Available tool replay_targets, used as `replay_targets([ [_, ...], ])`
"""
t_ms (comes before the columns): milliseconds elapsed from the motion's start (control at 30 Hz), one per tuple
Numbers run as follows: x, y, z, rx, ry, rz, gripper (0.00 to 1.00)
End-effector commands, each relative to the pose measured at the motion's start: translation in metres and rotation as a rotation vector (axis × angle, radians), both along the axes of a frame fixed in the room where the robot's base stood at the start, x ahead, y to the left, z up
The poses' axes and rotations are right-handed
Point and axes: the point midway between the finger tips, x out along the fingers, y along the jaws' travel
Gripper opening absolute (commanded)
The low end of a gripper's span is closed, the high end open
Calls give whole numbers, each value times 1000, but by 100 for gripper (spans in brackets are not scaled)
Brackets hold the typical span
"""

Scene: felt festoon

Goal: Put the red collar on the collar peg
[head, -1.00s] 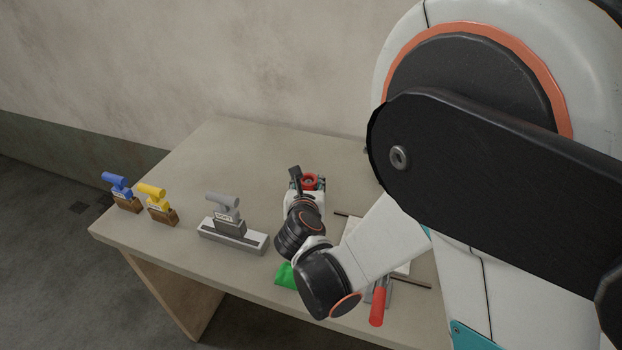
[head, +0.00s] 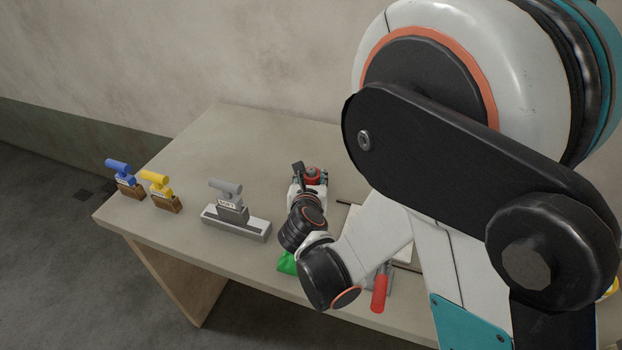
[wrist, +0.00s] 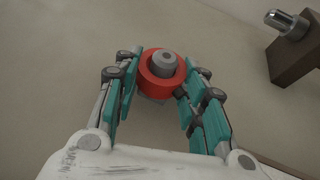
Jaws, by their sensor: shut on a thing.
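The red collar (wrist: 163,70) is between the fingertips of my gripper (wrist: 160,82) in the wrist view. The fingers are shut on its sides. A grey round post (wrist: 162,62) stands up through the collar's hole, so the collar is around it. I cannot tell how far down the collar sits or whether this post is the collar peg. In the head view the collar (head: 312,175) shows as a small red spot at the far end of my gripper (head: 308,178), over the table. My arm hides much of the area around it.
A brown block with a metal post (wrist: 288,24) is at the wrist view's upper right. On the table (head: 235,150) are blue-handled (head: 122,178), yellow-handled (head: 160,188) and grey-handled (head: 228,198) tools, a green piece (head: 287,263) and a red handle (head: 380,290). The back left is clear.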

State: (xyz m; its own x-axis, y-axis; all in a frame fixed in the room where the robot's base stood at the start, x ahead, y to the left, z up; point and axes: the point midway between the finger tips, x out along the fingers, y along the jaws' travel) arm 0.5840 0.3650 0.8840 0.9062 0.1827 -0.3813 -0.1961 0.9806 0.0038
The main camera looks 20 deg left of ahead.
Motion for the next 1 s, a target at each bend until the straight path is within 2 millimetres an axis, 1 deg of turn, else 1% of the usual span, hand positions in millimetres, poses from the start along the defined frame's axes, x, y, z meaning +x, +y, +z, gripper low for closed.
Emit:
replay_targets([
  [367,0,0,-1,0,1,0,10],
  [400,0,0,-1,0,1,0,47],
  [467,0,0,-1,0,1,0,61],
  [733,0,0,-1,0,1,0,61],
  [833,0,0,-1,0,1,0,84],
  [867,0,0,-1,0,1,0,86],
  [1000,0,0,-1,0,1,0,86],
])
